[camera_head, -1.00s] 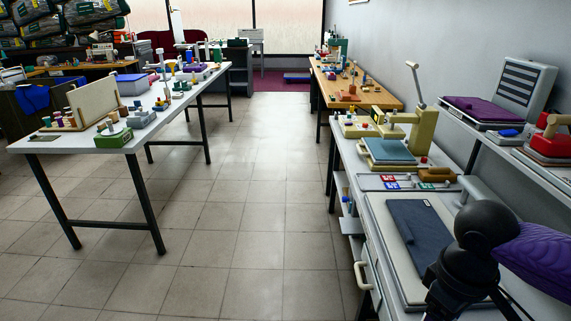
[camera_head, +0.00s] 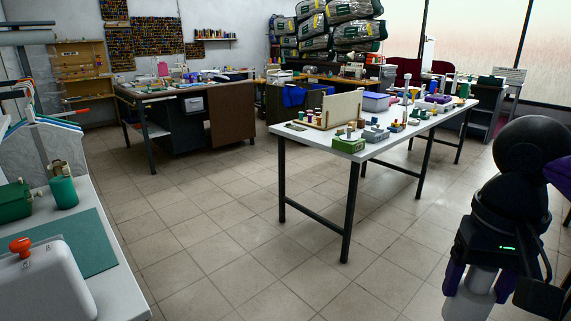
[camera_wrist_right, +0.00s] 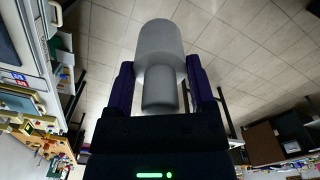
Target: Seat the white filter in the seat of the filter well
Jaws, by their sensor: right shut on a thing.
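My right gripper (camera_head: 482,283) is at the lower right of the head view, pointing down, with its purple fingers around a white filter (camera_head: 470,303). In the right wrist view, the fingers (camera_wrist_right: 160,75) are shut on the filter (camera_wrist_right: 158,40), a pale grey-white stepped cylinder. Its narrower part lies between the fingers and its wider part extends beyond them. The filter is in the air above the tiled floor, apart from any table. I cannot pick out the filter well or its seat in these views. My left gripper is not in view.
A white table (camera_head: 345,150) with several small fixtures and a green box (camera_head: 348,144) stands at the middle right. A near-left table holds a white machine (camera_head: 40,285) with an orange knob, and a green mat (camera_head: 88,240). The tiled floor (camera_head: 230,230) between them is open.

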